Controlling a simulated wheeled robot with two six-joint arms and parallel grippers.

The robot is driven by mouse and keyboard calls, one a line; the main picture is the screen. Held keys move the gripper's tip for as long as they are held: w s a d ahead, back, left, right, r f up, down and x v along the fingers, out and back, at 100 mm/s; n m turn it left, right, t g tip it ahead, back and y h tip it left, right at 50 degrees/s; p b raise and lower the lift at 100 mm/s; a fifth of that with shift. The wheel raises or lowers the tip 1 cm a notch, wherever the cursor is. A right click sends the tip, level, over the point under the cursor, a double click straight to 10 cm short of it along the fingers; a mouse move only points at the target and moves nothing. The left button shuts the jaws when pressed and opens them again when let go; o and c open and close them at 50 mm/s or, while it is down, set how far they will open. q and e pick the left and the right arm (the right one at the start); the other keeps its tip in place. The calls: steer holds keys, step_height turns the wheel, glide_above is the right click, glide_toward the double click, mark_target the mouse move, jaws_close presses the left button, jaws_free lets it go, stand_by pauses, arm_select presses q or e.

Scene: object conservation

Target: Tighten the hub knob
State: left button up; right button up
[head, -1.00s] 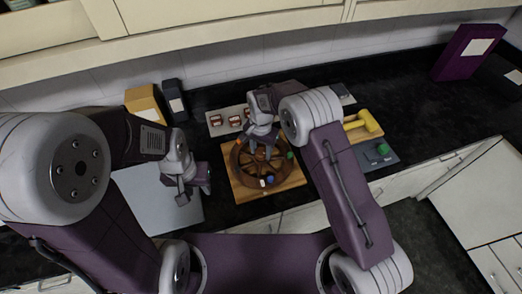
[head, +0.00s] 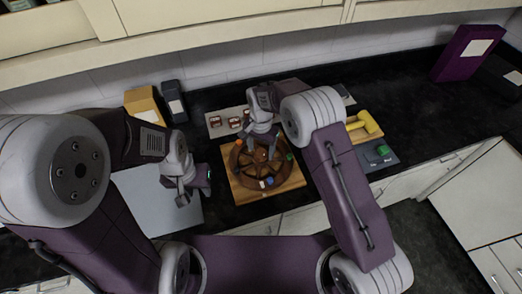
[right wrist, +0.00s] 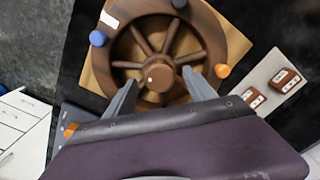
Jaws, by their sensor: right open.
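A brown spoked wheel (head: 236,172) lies on a square wooden board (head: 293,184) on the dark counter. Its round hub knob (right wrist: 158,75) has a small white mark and sits at the centre of the spokes in the right wrist view. My right gripper (head: 262,150) is above the wheel's middle. In the right wrist view its fingers (right wrist: 160,92) are spread, one on each side of the hub, with nothing held. I cannot tell how high they are above it. My left gripper (head: 183,194) is over the pale board to the left; its finger gap is unclear.
Coloured pegs, including a blue one (right wrist: 97,38) and an orange one (right wrist: 222,71), stand around the wheel's rim. A pale panel with red-brown blocks (head: 234,122) is behind. A yellow mallet (head: 367,123) and a grey plate with a green knob (head: 382,150) lie right.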

mark_target(261, 152)
step_height(261, 152, up, 8)
steer(key=shift+b, duration=0.55)
steer(key=s+d+r+m, duration=0.1)
steer(key=s+d+r, duration=0.15)
steer(key=d, duration=0.35)
steer(key=s+d+r+m, duration=0.1)
steer(key=d+r, duration=0.2)
steer(key=d, duration=0.3)
steer(key=s+d+f+n, duration=0.3)
steer(key=s+f, duration=0.1)
steer(key=s, duration=0.4)
steer(key=s+d+f+n+t, duration=0.1)
steer(key=s+d+f+n, duration=0.2)
steer(key=s, duration=0.5)
steer(key=shift+s+f+n+b, duration=0.15)
steer(key=shift+f+n+b, duration=0.3)
steer(key=shift+n, duration=0.15)
